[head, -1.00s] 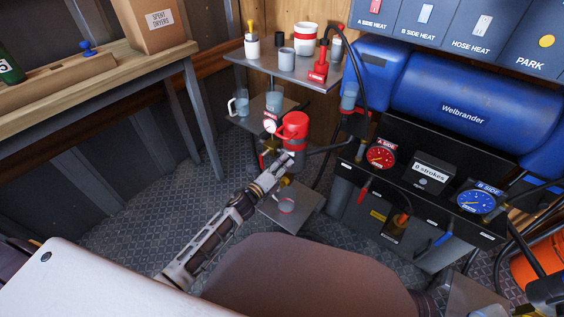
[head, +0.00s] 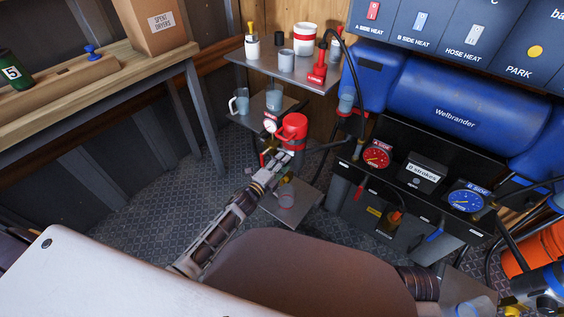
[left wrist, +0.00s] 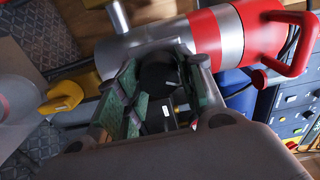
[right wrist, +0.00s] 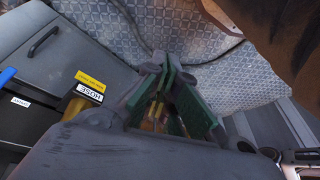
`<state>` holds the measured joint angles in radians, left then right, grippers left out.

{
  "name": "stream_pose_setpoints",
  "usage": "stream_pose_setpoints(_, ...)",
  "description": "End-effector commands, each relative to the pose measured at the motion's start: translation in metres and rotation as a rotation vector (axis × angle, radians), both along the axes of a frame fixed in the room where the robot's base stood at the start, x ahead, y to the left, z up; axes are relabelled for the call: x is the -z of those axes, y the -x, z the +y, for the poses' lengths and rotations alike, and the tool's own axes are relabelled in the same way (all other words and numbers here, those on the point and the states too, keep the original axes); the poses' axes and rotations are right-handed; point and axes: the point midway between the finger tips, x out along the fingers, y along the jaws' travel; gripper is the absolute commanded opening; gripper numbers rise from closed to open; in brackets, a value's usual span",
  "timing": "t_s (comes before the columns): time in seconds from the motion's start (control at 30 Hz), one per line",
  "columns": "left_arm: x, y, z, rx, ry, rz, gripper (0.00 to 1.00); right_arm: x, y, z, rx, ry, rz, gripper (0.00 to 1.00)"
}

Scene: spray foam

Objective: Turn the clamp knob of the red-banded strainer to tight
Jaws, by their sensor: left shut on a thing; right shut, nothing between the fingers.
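The red-banded strainer (head: 292,130) stands below the small shelves in the head view, with a gauge beside it. In the left wrist view its silver and red body (left wrist: 218,38) lies across the top, with a red loop handle at the right. My left gripper (left wrist: 155,95) is at the strainer's silver end, its green-padded fingers shut around a black knob (left wrist: 158,75). The fingers hide part of the knob, and its marking cannot be read. My right gripper (right wrist: 172,95) is shut and empty, in front of the dark floor units and away from the strainer.
Shelves (head: 285,70) with cups and bottles are above. The pump unit with its red gauge (head: 376,157) and hoses stands close on the right. A yellow valve handle (left wrist: 60,95) is near my left gripper.

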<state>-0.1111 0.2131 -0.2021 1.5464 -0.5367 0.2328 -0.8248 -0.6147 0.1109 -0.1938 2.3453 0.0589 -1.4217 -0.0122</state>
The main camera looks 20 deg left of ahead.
Motion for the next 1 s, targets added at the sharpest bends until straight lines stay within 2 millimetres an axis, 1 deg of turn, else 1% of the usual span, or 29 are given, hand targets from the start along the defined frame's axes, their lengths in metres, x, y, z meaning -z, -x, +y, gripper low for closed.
stream_pose_setpoints(0.07, -0.003, 0.000, 0.000, -0.001, 0.044, 0.016, 0.14, 0.005, 0.000, -0.001, 0.002, 0.005, 0.012, 0.00)
stream_pose_setpoints(0.4, -0.004, -0.001, 0.001, -0.001, 0.299, 0.109, 0.14, 0.035, 0.003, -0.007, 0.008, 0.033, 0.068, 0.00)
stream_pose_setpoints(0.53, -0.004, -0.001, 0.001, -0.001, 0.375, 0.135, 0.14, 0.045, 0.004, -0.009, 0.008, 0.041, 0.084, 0.00)
stream_pose_setpoints(0.7, -0.003, -0.001, 0.001, -0.002, 0.442, 0.161, 0.14, 0.053, 0.006, -0.010, 0.010, 0.047, 0.096, 0.00)
stream_pose_setpoints(1.0, -0.002, -0.001, 0.001, -0.001, 0.476, 0.172, 0.14, 0.058, 0.007, -0.011, 0.009, 0.051, 0.105, 0.00)
